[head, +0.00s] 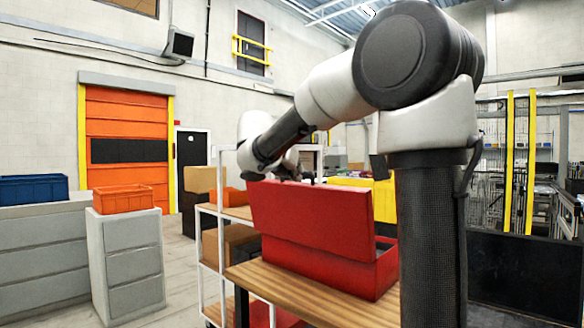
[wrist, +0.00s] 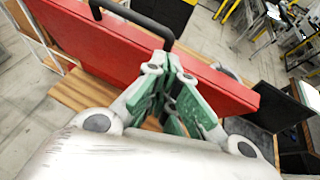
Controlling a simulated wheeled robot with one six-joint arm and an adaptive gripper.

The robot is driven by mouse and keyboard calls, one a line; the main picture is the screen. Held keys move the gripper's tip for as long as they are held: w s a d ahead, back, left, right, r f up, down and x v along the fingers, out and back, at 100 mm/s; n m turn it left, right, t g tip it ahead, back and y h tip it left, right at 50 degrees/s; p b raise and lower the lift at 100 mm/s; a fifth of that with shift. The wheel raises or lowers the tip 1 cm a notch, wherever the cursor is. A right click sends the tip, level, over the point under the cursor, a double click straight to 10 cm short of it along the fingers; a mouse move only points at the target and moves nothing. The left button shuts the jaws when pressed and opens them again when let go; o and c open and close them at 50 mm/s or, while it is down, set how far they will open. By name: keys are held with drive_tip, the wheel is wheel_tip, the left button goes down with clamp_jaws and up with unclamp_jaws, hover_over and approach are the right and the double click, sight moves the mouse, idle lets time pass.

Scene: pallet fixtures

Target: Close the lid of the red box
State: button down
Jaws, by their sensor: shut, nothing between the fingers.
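The red box (head: 385,272) stands on a wooden-topped table in the head view. Its red lid (head: 312,218) is raised and tilted, with its broad face toward the head camera, and hides most of the box opening. My gripper (head: 290,174) is at the lid's upper left edge, its fingers partly hidden there. In the wrist view the green-fingered gripper (wrist: 172,65) is shut and empty, right in front of the red lid panel (wrist: 95,40). A black handle (wrist: 140,16) arches above the panel. I cannot tell whether the fingers touch the lid.
The wooden table (head: 300,298) has bare top in front of the box. A white-framed shelf (head: 207,240) with cartons stands to the left. A grey cabinet (head: 132,255) bearing an orange crate (head: 123,199) is farther left. A dark panel (head: 520,265) stands at right.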

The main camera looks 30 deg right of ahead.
drive_tip(key=x, duration=0.3)
drive_tip(key=r+x, duration=0.1)
drive_tip(key=x, duration=0.1)
drive_tip(key=shift+w+d+f, duration=0.2)
drive_tip(key=shift+w+d, duration=0.1)
drive_tip(key=shift+d, duration=0.2)
drive_tip(key=shift+d+r, duration=0.1)
